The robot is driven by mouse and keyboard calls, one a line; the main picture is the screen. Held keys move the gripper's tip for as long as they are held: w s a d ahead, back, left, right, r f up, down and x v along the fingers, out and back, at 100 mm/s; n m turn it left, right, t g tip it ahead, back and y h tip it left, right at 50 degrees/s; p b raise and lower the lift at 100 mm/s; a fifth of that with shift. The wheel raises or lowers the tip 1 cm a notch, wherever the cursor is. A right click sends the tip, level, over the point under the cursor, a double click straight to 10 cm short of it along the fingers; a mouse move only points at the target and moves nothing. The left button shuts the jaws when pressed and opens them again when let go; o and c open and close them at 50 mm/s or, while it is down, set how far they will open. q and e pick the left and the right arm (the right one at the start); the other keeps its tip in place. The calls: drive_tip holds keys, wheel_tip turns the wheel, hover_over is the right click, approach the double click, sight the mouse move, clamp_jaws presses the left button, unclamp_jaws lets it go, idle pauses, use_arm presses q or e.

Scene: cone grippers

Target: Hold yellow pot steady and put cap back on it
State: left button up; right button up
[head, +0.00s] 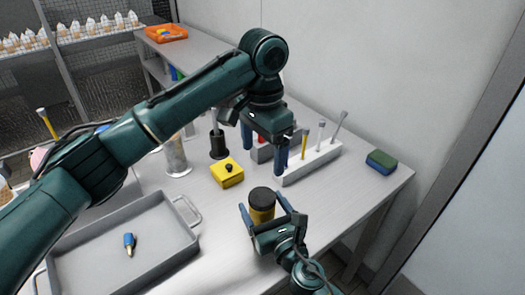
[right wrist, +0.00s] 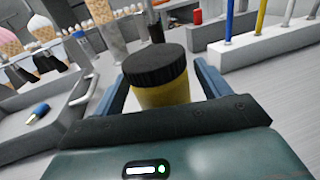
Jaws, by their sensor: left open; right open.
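The yellow pot (head: 262,214) stands upright on the table, and the ribbed black cap (head: 262,196) sits on top of it. In the right wrist view the pot (right wrist: 162,94) is between my fingers, with the cap (right wrist: 154,66) on it. My right gripper (head: 262,201) is open, one finger on each side of the pot, with gaps showing in the wrist view. My left gripper (head: 264,148) is open and empty, raised above the table behind the pot, near the white rack.
A yellow box with a black knob (head: 227,175) stands left of the pot. A grey tray (head: 95,270) holds a small blue-and-yellow item (head: 129,243). A white rack (head: 310,165) holds upright tools. A green-and-blue sponge (head: 381,161) lies right. A glass cylinder (head: 176,158) stands behind.

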drive_tip(key=b+v, duration=0.1)
drive_tip(key=v, duration=1)
drive_tip(key=shift+s+d+f+b, duration=0.1)
drive_tip(key=shift+s+b, duration=0.1)
drive_tip(key=shift+b, duration=0.1)
drive_tip(key=shift+s+d, duration=0.2)
drive_tip(key=shift+s, duration=0.25)
